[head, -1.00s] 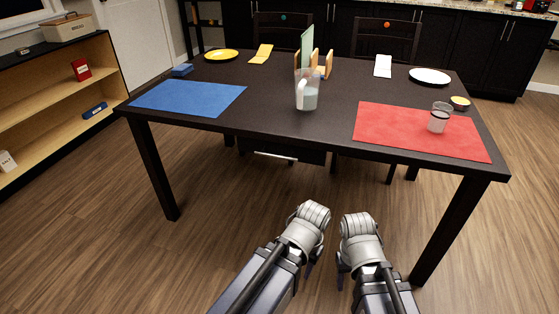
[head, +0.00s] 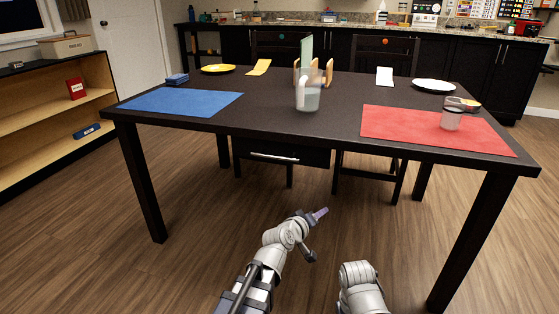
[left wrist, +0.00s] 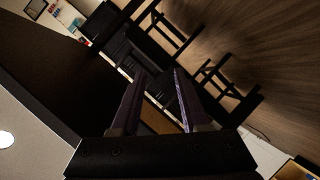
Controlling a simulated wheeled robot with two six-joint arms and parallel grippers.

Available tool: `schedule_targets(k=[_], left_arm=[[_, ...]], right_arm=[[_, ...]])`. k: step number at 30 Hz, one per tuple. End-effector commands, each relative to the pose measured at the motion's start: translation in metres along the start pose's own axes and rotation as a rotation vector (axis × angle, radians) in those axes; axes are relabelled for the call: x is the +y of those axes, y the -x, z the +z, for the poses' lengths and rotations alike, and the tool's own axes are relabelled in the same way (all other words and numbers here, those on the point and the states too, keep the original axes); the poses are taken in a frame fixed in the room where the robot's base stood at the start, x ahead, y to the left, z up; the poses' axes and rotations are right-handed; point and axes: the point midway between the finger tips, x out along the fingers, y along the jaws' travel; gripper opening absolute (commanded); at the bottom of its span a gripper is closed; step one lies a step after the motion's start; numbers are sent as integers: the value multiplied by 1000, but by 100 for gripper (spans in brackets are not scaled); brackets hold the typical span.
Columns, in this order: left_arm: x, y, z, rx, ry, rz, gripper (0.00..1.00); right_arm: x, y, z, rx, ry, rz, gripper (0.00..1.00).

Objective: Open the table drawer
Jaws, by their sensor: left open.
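The dark table (head: 215,125) stands in front of me. Its drawer (head: 310,157) hangs under the near edge, with a silver bar handle (head: 274,157) across the front. No drawer interior shows, so it looks closed. My left gripper (head: 316,234) is open and empty, below and a little right of the handle, apart from it. In the left wrist view its two fingers (left wrist: 158,85) are spread with nothing between them; I cannot make out the handle there. My right arm shows at the bottom of the head view, but its fingers are not clear.
On the tabletop are a blue mat (head: 182,101), a red mat (head: 425,130) with a glass (head: 452,118), a pitcher (head: 307,95) and plates. Table legs (head: 140,180) stand on both sides. Chairs (head: 372,178) are behind. The floor before the drawer is clear.

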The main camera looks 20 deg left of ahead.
Motion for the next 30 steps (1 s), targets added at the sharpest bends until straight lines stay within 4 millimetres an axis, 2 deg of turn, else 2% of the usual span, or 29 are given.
schedule_targets(k=[1,3,6,9,12,16,21,30], left_arm=[[14,-3,-21,98,82,55,45],[28,-1,-53,245,209,126,45],[36,10,-91,436,385,202,45],[32,25,-123,593,530,256,45],[22,38,-142,711,643,283,45],[12,49,-155,806,727,297,45],[8,54,-159,844,762,301,45],[8,45,-170,844,761,300,45]], right_arm=[[0,0,0,0,0,0,56],[0,0,0,0,0,0,56],[0,0,0,0,0,0,56],[0,0,0,0,0,0,56],[0,0,0,0,0,0,56],[0,0,0,0,0,0,56],[0,0,0,0,0,0,56],[0,3,0,0,0,0,56]])
